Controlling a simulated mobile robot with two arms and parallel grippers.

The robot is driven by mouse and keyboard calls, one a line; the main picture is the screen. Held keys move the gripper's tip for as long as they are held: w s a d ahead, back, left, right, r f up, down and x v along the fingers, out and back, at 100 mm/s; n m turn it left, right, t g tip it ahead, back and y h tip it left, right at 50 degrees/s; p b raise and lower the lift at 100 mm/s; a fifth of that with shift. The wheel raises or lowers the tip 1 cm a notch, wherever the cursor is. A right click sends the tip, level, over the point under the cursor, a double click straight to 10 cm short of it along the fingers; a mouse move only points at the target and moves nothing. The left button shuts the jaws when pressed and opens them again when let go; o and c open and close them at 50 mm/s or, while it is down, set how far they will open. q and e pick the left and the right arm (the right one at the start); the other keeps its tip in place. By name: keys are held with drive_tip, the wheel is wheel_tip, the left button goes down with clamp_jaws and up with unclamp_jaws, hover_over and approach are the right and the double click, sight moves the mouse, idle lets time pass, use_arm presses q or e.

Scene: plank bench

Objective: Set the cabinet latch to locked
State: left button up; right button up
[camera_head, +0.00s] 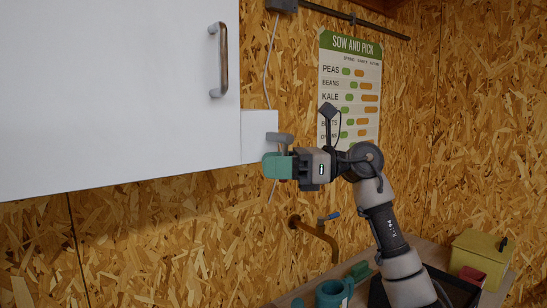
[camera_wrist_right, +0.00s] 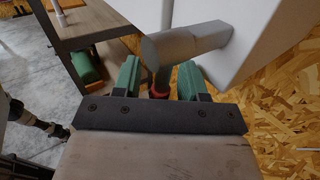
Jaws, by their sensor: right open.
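The white cabinet (camera_head: 110,90) fills the upper left of the head view. A small white block (camera_head: 258,133) at its lower right bears the grey latch lever (camera_head: 282,137), which looks roughly level. My right gripper (camera_head: 275,165) is just below the lever, partly overlapping it. In the right wrist view the lever (camera_wrist_right: 190,42) crosses in front of the open green fingers (camera_wrist_right: 162,82). A short stem with a reddish end shows between the fingers; I cannot tell what it belongs to. Contact with the lever is unclear. My left gripper is out of view.
A bar handle (camera_head: 222,60) is on the cabinet front. A poster (camera_head: 350,85) hangs on the chipboard wall. Below are a pipe with a blue-handled tap (camera_head: 318,235), a teal mug (camera_head: 332,293) and a yellow box (camera_head: 478,255). Shelving (camera_wrist_right: 95,40) shows in the wrist view.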

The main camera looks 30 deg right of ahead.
clamp_jaws()
idle(0.3)
drive_tip(key=shift+a, duration=0.1)
